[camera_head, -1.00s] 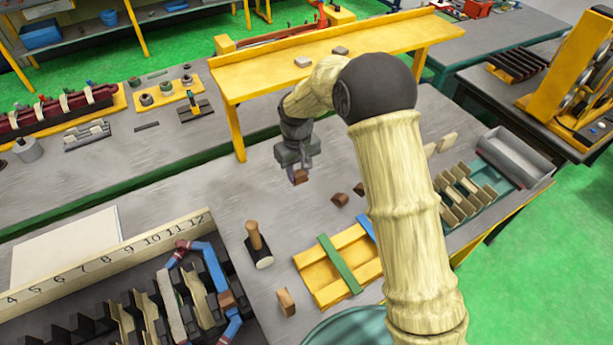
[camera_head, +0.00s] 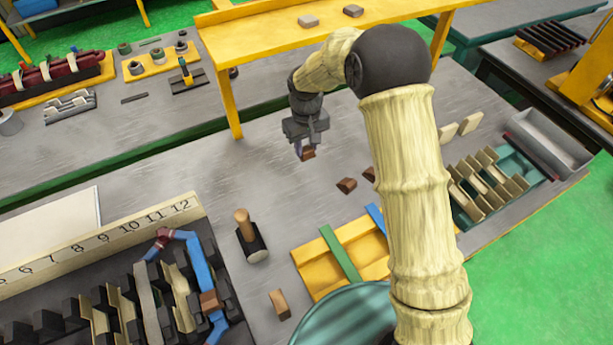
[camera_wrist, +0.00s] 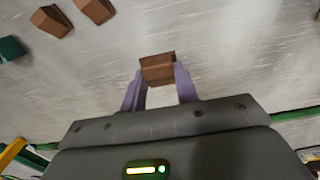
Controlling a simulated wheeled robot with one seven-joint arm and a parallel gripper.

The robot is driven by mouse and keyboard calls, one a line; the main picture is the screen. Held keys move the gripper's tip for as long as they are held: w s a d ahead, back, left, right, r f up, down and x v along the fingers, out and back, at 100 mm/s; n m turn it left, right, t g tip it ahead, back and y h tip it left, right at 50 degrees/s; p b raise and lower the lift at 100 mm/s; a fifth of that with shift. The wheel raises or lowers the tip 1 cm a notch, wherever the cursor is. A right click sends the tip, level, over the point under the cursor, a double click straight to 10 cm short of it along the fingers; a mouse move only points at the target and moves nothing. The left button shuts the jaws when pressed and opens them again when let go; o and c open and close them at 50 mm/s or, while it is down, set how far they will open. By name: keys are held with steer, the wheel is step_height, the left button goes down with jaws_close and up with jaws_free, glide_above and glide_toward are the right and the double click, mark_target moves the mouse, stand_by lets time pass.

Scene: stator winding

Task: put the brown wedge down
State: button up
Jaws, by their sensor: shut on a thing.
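My gripper (camera_head: 304,152) is shut on a brown wedge (camera_head: 308,154) over the grey bench, behind the yellow tray in the head view. In the wrist view the brown wedge (camera_wrist: 157,69) sits between the two purple fingertips of my gripper (camera_wrist: 158,80), with bare bench surface around it. I cannot tell whether the wedge touches the bench. Two other brown wedges lie on the bench to the right of my gripper, one (camera_head: 347,185) in the open and one (camera_head: 369,174) partly hidden by my arm. Both loose wedges also show at the wrist view's upper left (camera_wrist: 50,20).
A yellow tray (camera_head: 312,270) with green and blue strips lies nearer. A yellow raised shelf (camera_head: 270,38) spans behind my gripper. The bench left of my gripper is clear.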

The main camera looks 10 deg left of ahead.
steer(key=shift+s+r, duration=0.1)
steer(key=shift+r, duration=0.05)
steer(key=p, duration=0.2)
glide_above(306, 176)
steer(key=shift+s+f, duration=0.1)
steer(key=shift+f, duration=3.05)
steer(key=shift+f, duration=1.9)
steer(key=shift+f, duration=0.1)
steer(key=o, duration=1)
